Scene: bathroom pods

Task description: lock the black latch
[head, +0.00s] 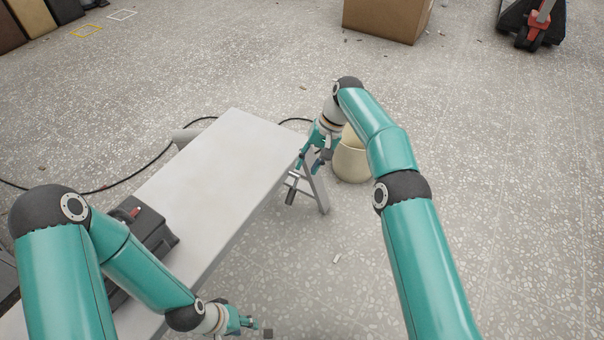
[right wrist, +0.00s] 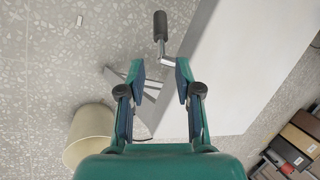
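A black-gripped handle on a bent grey metal lever (right wrist: 160,28) shows in the right wrist view, by the end of the white table (head: 235,150). It also shows in the head view as a dark grip (head: 291,194) below the table's end. I take it to be the black latch. My right gripper (right wrist: 161,72) is open and empty. Its fingertips are either side of the lever's lower part in the picture, and the black grip lies beyond them. In the head view my right gripper (head: 310,160) is at the table's corner. My left gripper (head: 256,328) is low, beside the table; its finger opening is unclear.
A dark grey case (head: 153,232) with a red part lies on the table, partly behind my left arm. A cream bin (head: 352,160) stands close to my right gripper. A cable crosses the floor behind the table. A cardboard box (head: 385,18) stands farther back.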

